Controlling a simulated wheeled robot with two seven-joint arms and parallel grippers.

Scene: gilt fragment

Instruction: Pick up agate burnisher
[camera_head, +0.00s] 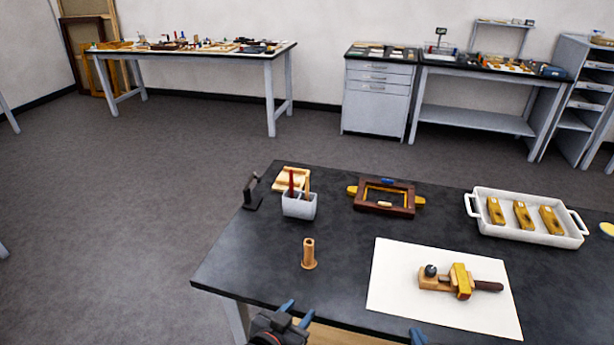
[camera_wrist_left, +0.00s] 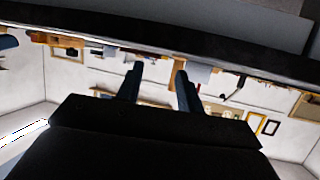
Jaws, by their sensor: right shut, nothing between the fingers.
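I cannot tell for certain which item is the agate burnisher. A pale cup (camera_head: 299,207) at the table's back left holds a red-handled tool (camera_head: 291,182) and a wooden-handled tool (camera_head: 307,184). A short wooden upright piece (camera_head: 309,256) stands in front of it. A wooden and gilt piece (camera_head: 459,281) with a dark knob and a dark handle lies on a white sheet (camera_head: 395,290). My left gripper (camera_head: 296,312) is open and empty at the table's front edge; its parted fingers show in the left wrist view (camera_wrist_left: 159,88). My right gripper (camera_head: 417,337) is shut, mostly cut off at the bottom edge.
A dark frame with gilt (camera_head: 385,210) lies at the back of the black table (camera_head: 345,240). A white tray (camera_head: 530,232) with several gilt pieces is at the right. A small black stand (camera_head: 252,194) is at the back left. Table space around the wooden piece is clear.

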